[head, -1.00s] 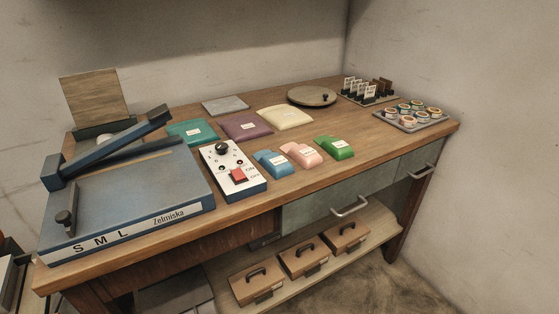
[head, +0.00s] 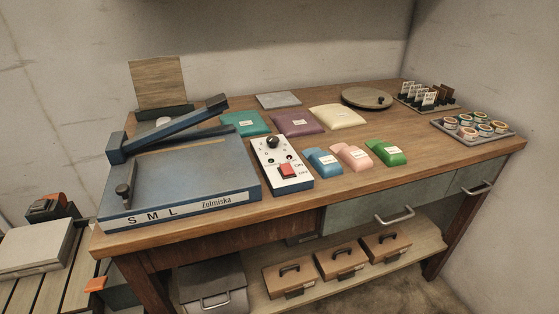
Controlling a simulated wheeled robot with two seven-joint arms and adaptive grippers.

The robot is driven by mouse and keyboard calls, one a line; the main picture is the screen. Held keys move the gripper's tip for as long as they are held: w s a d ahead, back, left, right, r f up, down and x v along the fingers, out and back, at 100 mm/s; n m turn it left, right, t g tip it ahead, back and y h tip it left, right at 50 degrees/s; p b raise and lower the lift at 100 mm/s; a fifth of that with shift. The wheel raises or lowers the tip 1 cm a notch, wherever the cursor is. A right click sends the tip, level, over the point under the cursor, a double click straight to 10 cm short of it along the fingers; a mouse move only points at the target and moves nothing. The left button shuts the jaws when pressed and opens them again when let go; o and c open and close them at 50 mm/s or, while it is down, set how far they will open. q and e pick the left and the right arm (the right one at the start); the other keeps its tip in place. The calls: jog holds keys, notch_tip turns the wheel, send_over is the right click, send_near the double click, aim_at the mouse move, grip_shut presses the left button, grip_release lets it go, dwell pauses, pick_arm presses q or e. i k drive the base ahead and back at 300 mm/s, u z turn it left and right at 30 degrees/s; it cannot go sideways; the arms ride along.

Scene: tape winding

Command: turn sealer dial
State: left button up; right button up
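The sealer control box (head: 281,166) is white and lies on the wooden table, just right of the blue sealer (head: 180,175). Its black round dial (head: 272,142) sits near the far end of its top face, with small marks around it. A red switch (head: 288,170) with ON and OFF labels is at the near end. The sealer has a long blue lever arm (head: 175,128), raised at its right end, and a front label with S M L and Zelmiska. Neither of my grippers shows in the head view.
Colored packets, including a blue one (head: 323,160) and a teal one (head: 246,123), lie right of and behind the box. A round turntable (head: 367,98) and a tray of tape rolls (head: 470,138) are farther right. The table's front strip (head: 370,186) is clear.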

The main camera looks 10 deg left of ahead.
aim_at(271, 141)
jog(key=z, duration=0.35)
jog(key=k, duration=0.4)
jog(key=z, duration=0.95)
jog(key=k, duration=0.95)
jog(key=z, duration=0.45)
jog(key=i, duration=1.5)
jog(key=u, duration=0.9)
jog(key=i, duration=1.1)
jog(key=u, duration=1.7)
jog(key=i, duration=0.65)
jog(key=u, duration=0.7)
